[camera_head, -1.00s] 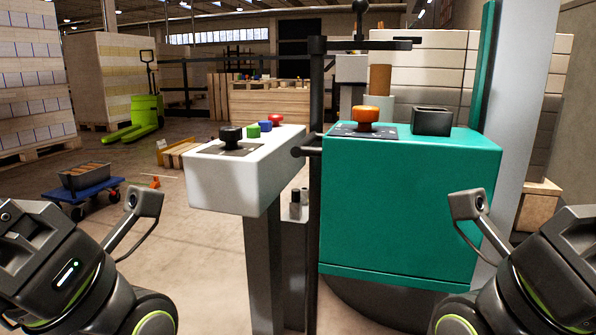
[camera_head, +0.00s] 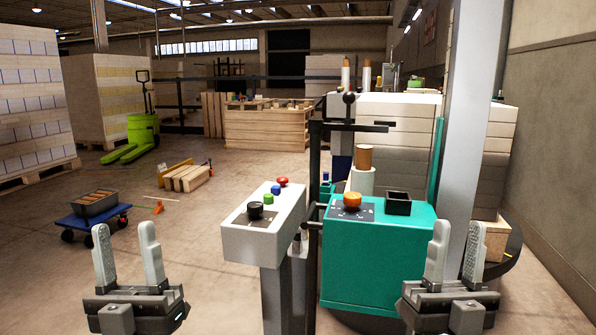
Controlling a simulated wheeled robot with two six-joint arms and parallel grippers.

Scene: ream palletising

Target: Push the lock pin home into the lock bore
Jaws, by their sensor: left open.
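I cannot single out the lock pin or the lock bore with certainty. A black vertical post (camera_head: 315,170) stands between the two control boxes. Near its top is a black ball knob on a short stem (camera_head: 350,98) above a black horizontal bar (camera_head: 372,127). No bore opening is clear at this size. My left gripper (camera_head: 124,236) is open and empty, fingers upward, at lower left, apart from the boxes. My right gripper (camera_head: 458,236) is open and empty, fingers upward, at lower right, in front of the teal box's right side.
A white control box (camera_head: 235,240) carries a black knob and coloured buttons. The teal box (camera_head: 365,270) carries an orange knob (camera_head: 352,200) and a black open holder (camera_head: 398,204). A blue cart (camera_head: 88,222) stands at left. A grey column (camera_head: 475,140) rises at right. Floor at left is partly clear.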

